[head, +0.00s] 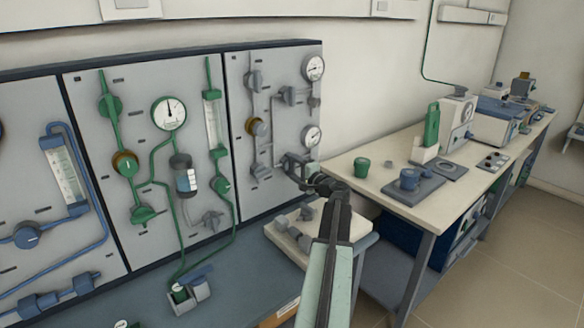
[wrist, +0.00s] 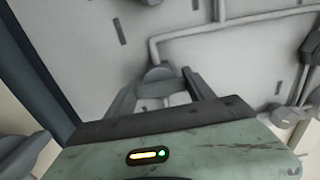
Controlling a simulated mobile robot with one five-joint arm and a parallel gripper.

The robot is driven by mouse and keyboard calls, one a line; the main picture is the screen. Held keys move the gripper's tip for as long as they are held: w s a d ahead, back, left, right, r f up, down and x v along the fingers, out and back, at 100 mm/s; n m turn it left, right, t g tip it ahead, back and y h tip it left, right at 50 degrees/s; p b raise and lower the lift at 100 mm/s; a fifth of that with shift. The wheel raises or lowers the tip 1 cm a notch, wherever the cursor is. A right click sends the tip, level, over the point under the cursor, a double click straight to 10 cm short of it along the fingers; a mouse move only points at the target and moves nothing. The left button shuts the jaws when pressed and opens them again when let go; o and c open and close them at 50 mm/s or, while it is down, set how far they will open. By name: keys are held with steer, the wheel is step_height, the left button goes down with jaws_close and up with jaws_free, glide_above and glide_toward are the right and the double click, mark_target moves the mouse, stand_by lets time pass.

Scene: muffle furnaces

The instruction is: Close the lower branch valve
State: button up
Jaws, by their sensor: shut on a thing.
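The grey lower branch valve (head: 292,163) is on the right wall panel, low near its right edge, partly hidden by my gripper. In the wrist view its grey handle (wrist: 159,76) sits between my two fingers. My gripper (head: 303,174) reaches up from the front and is shut on this handle; the fingers also show in the wrist view (wrist: 160,86). The far side of the valve and the exact handle angle are hard to make out.
A similar grey upper valve (head: 290,95) and two round gauges (head: 314,68) are above. A pale block with grey parts (head: 290,236) lies on the bench below. The worktable (head: 345,165) at right carries a green container (head: 362,168) and instruments.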

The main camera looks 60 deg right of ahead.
steer(key=shift+a+f, duration=0.1)
steer(key=o, duration=1.4)
steer(key=v, duration=0.8)
